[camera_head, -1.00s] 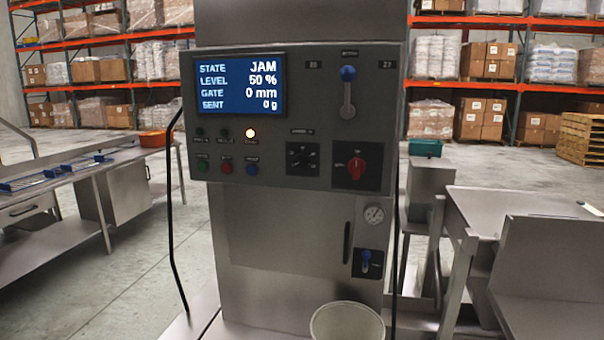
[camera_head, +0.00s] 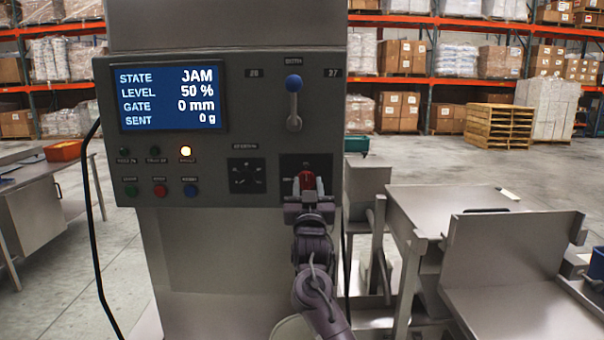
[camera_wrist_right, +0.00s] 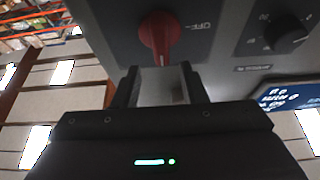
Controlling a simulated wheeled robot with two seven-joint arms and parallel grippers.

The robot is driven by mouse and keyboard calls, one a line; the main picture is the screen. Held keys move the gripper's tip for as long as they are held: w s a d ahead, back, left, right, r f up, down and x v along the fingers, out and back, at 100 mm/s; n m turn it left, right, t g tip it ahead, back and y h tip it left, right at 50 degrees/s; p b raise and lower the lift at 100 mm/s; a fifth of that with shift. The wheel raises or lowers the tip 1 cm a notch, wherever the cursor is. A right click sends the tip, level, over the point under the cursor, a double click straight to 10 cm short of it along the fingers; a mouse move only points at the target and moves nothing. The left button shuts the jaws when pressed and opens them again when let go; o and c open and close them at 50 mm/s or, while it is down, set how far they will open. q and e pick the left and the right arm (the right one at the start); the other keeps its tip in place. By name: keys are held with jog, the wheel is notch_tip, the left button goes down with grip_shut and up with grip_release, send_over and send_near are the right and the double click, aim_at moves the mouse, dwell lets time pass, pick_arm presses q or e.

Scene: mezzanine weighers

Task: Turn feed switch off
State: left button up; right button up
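The feed switch is a red rotary knob (camera_head: 306,181) on a dark plate at the lower right of the machine's grey panel. In the right wrist view, the red knob (camera_wrist_right: 160,35) has its handle pointing down the picture, toward my fingers, and the OFF label is to its right, so it is not turned to OFF. My right gripper (camera_head: 306,190) is in front of the knob and covers part of it. In the wrist view its two fingers (camera_wrist_right: 160,75) are apart, with the handle's end near the gap; I cannot tell whether they touch it. My left gripper is out of view.
The panel's screen (camera_head: 168,97) reads JAM, level 50 %, gate 0 mm. A blue-tipped lever (camera_head: 293,100) is above the knob, and a black dial (camera_head: 247,175) is to its left. A steel table (camera_head: 450,215) stands at the right.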

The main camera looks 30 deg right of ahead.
aim_at(306, 176)
jog(key=shift+p+x, duration=0.45)
jog(key=shift+x, duration=1.35)
jog(key=shift+a+f, duration=0.1)
jog(key=shift+w, duration=0.1)
grip_shut()
